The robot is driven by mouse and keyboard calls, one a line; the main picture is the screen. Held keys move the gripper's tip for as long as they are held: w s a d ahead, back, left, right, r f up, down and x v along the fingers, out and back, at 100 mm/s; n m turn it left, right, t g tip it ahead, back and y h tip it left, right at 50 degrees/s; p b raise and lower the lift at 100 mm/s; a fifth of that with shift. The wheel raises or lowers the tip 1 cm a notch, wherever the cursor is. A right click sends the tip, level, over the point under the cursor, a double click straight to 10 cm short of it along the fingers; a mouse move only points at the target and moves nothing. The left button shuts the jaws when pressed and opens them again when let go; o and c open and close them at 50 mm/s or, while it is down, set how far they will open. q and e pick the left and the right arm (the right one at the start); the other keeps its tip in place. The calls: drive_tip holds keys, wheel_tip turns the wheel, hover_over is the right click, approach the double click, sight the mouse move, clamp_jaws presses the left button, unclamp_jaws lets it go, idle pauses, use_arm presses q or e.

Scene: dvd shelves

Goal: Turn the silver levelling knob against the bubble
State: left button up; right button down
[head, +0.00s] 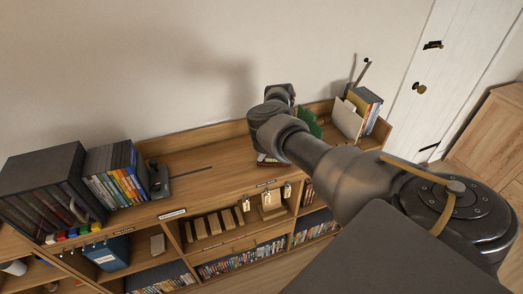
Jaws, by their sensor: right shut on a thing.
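My right arm (350,180) reaches in from the lower right, over the right part of the wooden shelf top (210,158). Its far end (280,94) is dark and stands in front of the wall. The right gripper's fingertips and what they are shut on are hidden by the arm. I cannot make out the silver levelling knob or the bubble. My left gripper is not in view.
A black case of discs (45,190) and a row of DVD cases (112,172) stand at the left. Folders (352,115) stand at the right end, beside a thin upright rod (359,77). Discs fill lower compartments. The shelf top's middle is mostly clear.

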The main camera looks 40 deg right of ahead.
drive_tip(key=c, duration=1.3)
unclamp_jaws()
drive_tip(key=shift+c, duration=0.2)
drive_tip(key=shift+d+r, duration=0.1)
drive_tip(key=shift+d+r+b, duration=0.35)
drive_tip(key=shift+r+b, duration=0.1)
drive_tip(key=shift+s+r+b, duration=0.35)
drive_tip(key=shift+r+b, duration=0.2)
drive_tip(key=shift+r, duration=0.15)
drive_tip(key=v, duration=0.8)
